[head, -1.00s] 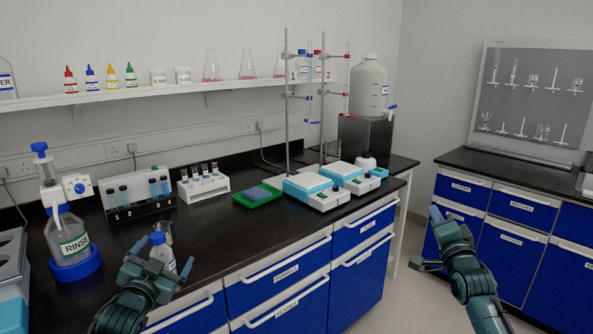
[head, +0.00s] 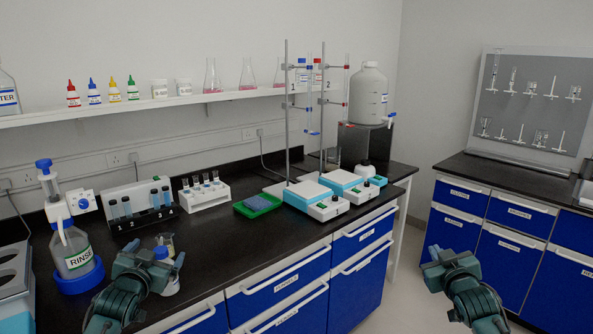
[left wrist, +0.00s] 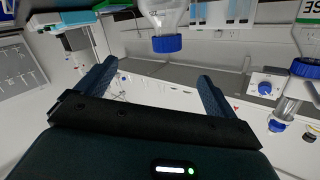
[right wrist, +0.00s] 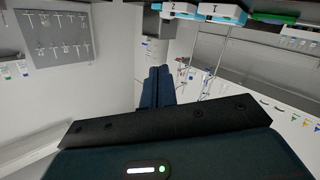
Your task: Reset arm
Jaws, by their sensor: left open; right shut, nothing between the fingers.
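My right gripper (head: 432,260) is over the floor gap between the bench and the blue cabinets on the right. Its fingers are together and empty in the right wrist view (right wrist: 157,84). The small bottle is partly hidden by the left gripper in the head view.
Behind are a tube stand (head: 126,222), a white tube rack (head: 206,198), a green tray (head: 258,206) and two stirrer plates (head: 312,203). Open black benchtop (head: 225,245) lies between them and the front edge.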

